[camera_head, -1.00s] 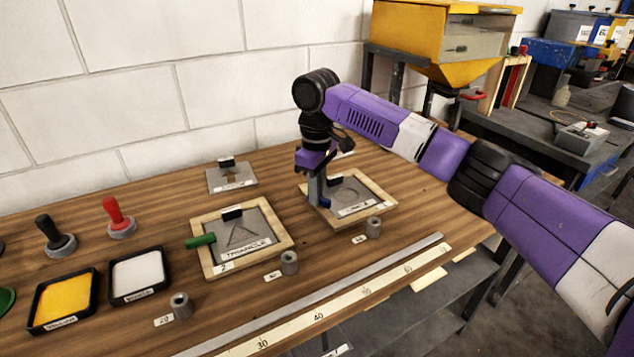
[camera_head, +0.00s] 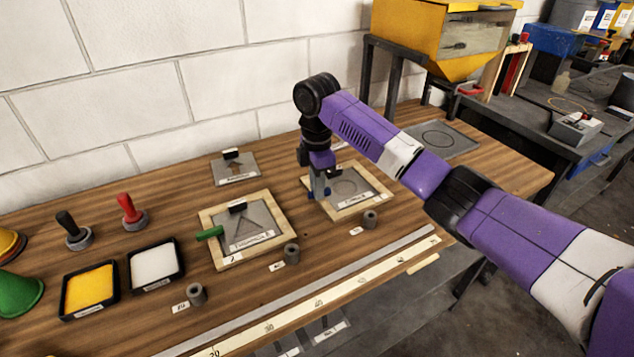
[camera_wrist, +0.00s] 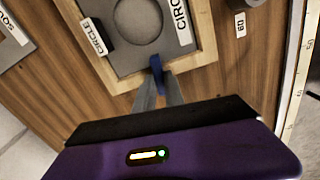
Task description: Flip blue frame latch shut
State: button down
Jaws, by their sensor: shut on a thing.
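The blue latch (camera_wrist: 156,68) sits at the edge of the wooden frame (camera_wrist: 206,40) around the grey circle stencil (camera_wrist: 155,48). My gripper (camera_wrist: 160,92) is shut on the blue latch in the wrist view, its fingertips at the frame's edge. In the head view my gripper (camera_head: 319,192) points down at the left side of the circle frame (camera_head: 388,192). Only a little of the blue latch (camera_head: 327,191) shows there, beside the fingers. The latch's exact angle is hard to tell.
The triangle frame (camera_head: 262,262) with a green latch (camera_head: 209,233) lies to the left. Grey cylinders (camera_head: 291,254) stand along the front, near a long ruler (camera_head: 300,310). Paint trays (camera_head: 90,290) and stamps (camera_head: 131,214) are further left. A wall stands behind.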

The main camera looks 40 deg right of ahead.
jog(key=shift+n, duration=0.6)
jog(key=c, duration=1.4)
grip_release()
jog(key=shift+c, duration=0.2)
notch_tip(320, 180, up, 8)
jog(key=shift+f, duration=0.1)
